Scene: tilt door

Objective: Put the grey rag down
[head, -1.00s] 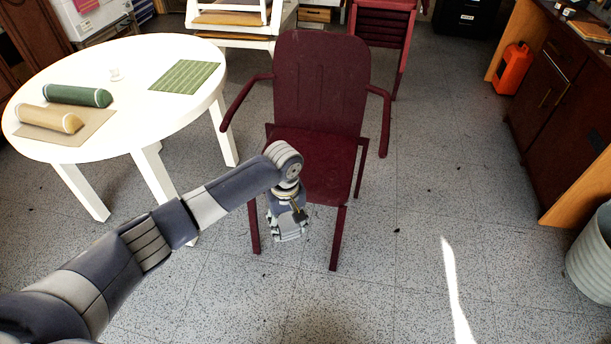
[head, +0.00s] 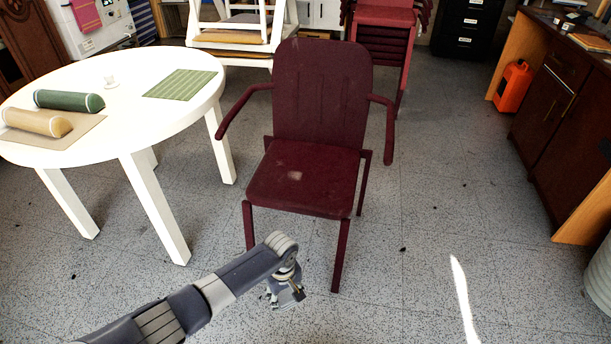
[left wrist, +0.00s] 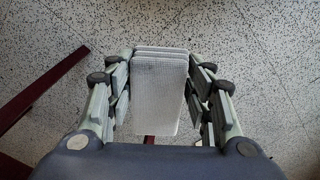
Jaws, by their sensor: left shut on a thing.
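The grey rag (left wrist: 160,90) is a folded, light grey ribbed cloth in the left wrist view. It sits between the fingers of my left gripper (left wrist: 162,72), which is shut on it. Speckled floor shows beneath it. In the head view my left gripper (head: 287,294) hangs low in front of the dark red chair (head: 305,183), over the floor near its front legs. I cannot make out the rag there. The chair seat is empty apart from a small pale mark. My right gripper is in neither view.
A round white table (head: 135,125) stands at left with a green roll (head: 68,100), a tan roll (head: 35,122) and a green striped mat (head: 180,84). An orange canister (head: 512,86) stands by the dark cabinet (head: 550,125) at right. Floor right of the chair is clear.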

